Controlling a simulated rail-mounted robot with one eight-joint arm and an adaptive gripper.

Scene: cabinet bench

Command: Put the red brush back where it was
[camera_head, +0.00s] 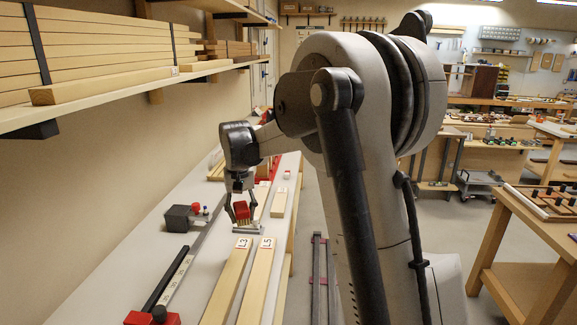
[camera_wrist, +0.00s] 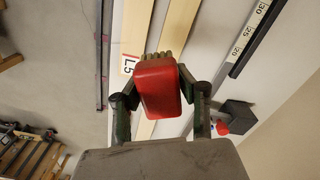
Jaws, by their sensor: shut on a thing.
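The red brush (camera_head: 241,209) is between the fingers of my gripper (camera_head: 242,213), over the bench in the head view. In the wrist view its red block-shaped back (camera_wrist: 159,90) faces the camera, with pale bristles showing at its far end. My gripper (camera_wrist: 160,95) is shut on the brush, with one finger on each side.
Two labelled boards, L3 (camera_head: 230,282) and L5 (camera_head: 256,286), lie in front of the gripper. A dark block (camera_head: 178,218) with small coloured items stands to the left, near a long ruler (camera_head: 176,282). A red-based clamp-like item (camera_head: 152,318) is at the near end. Shelves overhang the wall side.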

